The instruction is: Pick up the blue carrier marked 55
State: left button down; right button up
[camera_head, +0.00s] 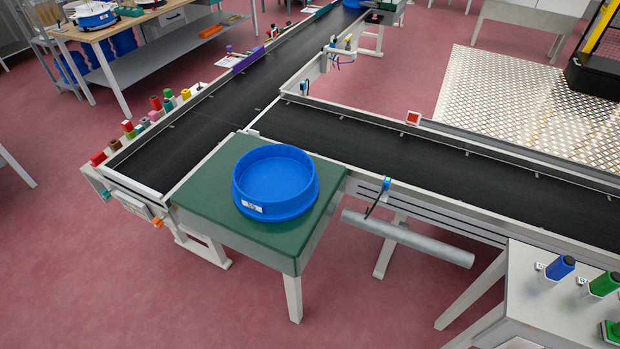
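A round blue carrier (290,209) with a raised rim stands upright on the green-topped table (185,197) in the middle of the view. Its inside looks empty. A small white label (253,207) is on its front wall; the marking is too small to read. Another blue carrier (95,20) stands on the wooden workbench at the upper left. Part of a third blue carrier (355,4) shows at the top edge, at the far end of the conveyor. Neither of my grippers is in view.
A black conveyor (400,155) runs behind the green table to the right and joins another conveyor (180,140). A grey tube (408,238) sits below its near side. A white table (530,300) with coloured bottles is at the lower right. Floor in front is clear.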

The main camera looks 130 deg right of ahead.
aim_at(276, 182)
jog(key=z, duration=4.1)
jog(key=i+j, duration=0.1)
